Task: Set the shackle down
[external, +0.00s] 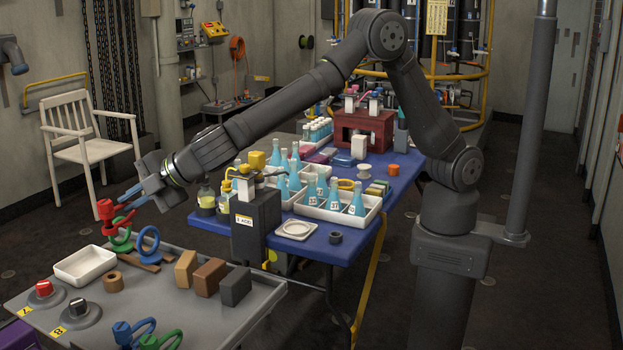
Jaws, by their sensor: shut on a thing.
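My gripper (126,198) is at the left end of my outstretched arm, above the far left part of the grey tray table (210,315). It is shut on a red shackle (105,211), which is held above the tabletop. A green shackle (121,236) is just below the red one, and a blue shackle (149,241) stands to its right. In this view the red shackle overlaps the green one, and I cannot tell whether they touch. Another blue shackle (122,332) and another green shackle (150,342) are at the table's near edge.
A white tray (85,277), a brown nut (113,282), several blocks (209,277) and two round bases with a red knob (43,288) and a black knob (79,306) are on the grey table. A blue table (335,243) with bottles stands behind. Bare tabletop shows in the middle.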

